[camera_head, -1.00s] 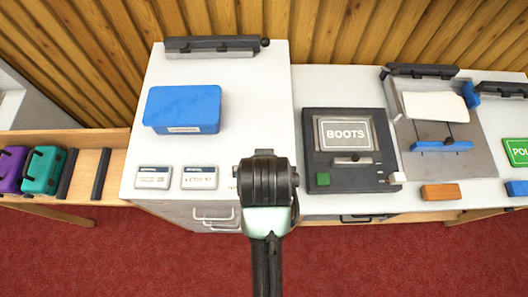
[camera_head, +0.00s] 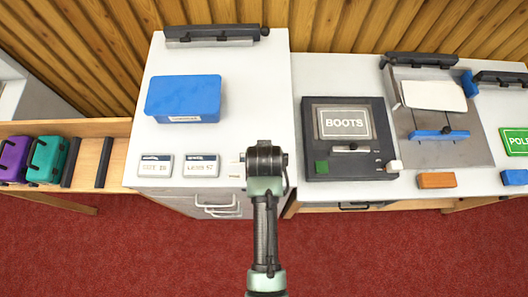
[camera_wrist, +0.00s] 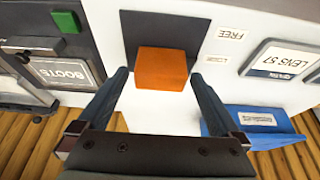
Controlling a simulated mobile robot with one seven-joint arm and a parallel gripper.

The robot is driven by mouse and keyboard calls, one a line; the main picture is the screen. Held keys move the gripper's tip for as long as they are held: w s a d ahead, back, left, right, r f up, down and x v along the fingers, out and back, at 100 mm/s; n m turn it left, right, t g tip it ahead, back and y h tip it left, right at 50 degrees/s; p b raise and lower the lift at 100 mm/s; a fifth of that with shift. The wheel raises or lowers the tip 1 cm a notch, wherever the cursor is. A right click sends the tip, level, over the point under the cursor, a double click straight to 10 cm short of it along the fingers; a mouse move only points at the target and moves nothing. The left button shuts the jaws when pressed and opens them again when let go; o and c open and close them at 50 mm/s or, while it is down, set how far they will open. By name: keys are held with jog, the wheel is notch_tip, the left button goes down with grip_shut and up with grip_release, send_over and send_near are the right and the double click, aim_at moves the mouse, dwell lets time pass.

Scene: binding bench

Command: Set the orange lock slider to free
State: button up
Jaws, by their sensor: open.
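The orange lock slider (camera_wrist: 162,68) is a block on a dark plate (camera_wrist: 150,27) in the wrist view. It sits at the plate's lower end, beside a small label (camera_wrist: 215,58) too small to read. The FREE label (camera_wrist: 230,33) is beside the plate's upper part. My gripper (camera_wrist: 160,76) is open, with one finger on each side of the slider and gaps visible on both sides. Whether the fingertips reach down to its height is hard to tell. In the head view my arm hides the slider.
The BOOTS device (camera_head: 345,140) stands right of my arm. Two label tiles, one reading LENS 57 (camera_head: 202,166), and a blue box (camera_head: 184,98) lie to the left on the white cabinet top (camera_head: 240,80).

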jog(key=shift+w+f, duration=0.1)
jog(key=shift+f, duration=0.15)
jog(key=shift+c, duration=0.3)
grip_shut()
